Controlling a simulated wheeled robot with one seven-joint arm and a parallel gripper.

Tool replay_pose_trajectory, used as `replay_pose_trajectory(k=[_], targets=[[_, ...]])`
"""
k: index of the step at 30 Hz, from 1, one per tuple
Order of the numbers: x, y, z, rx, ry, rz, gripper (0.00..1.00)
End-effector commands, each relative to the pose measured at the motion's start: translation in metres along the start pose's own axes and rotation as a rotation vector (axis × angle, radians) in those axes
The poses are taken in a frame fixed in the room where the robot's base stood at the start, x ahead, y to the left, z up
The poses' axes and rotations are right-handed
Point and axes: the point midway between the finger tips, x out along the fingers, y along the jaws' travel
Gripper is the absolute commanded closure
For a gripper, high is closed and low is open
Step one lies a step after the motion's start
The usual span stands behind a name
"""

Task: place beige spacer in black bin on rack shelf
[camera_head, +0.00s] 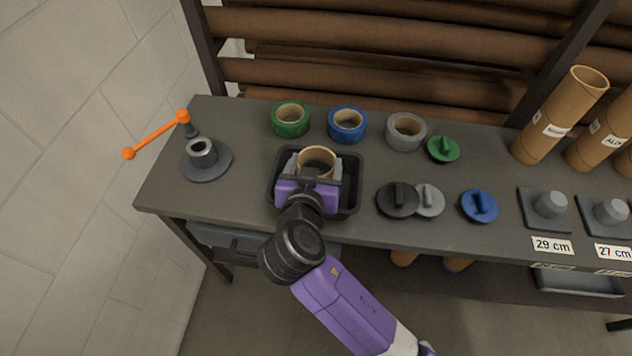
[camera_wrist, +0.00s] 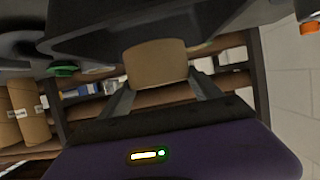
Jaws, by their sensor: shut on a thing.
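The beige spacer (camera_head: 317,160) is a short tan ring, held between the fingers of my gripper (camera_head: 315,168). In the wrist view the spacer (camera_wrist: 156,64) fills the space between the two fingertips (camera_wrist: 157,82). My gripper is shut on it. The black bin (camera_head: 352,190) is a shallow tray on the grey shelf (camera_head: 240,140), and the spacer and gripper are over it in the head view. I cannot tell whether the spacer touches the bin floor. The gripper hides much of the bin's inside.
Green (camera_head: 290,119), blue (camera_head: 347,125) and grey (camera_head: 406,131) tape rolls stand behind the bin. Black (camera_head: 398,199) and grey (camera_head: 429,200) knobbed caps lie right of it. A grey flanged hub (camera_head: 205,159) and orange-ended crank (camera_head: 157,134) are left. Brown rolls (camera_head: 400,77) fill the rack behind.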

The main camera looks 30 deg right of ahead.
Motion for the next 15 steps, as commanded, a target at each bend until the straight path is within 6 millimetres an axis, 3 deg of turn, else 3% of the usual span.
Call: replay_pose_trajectory(k=[15], targets=[[0.024, 0.001, 0.057, -0.002, -0.001, 0.002, 0.69]])
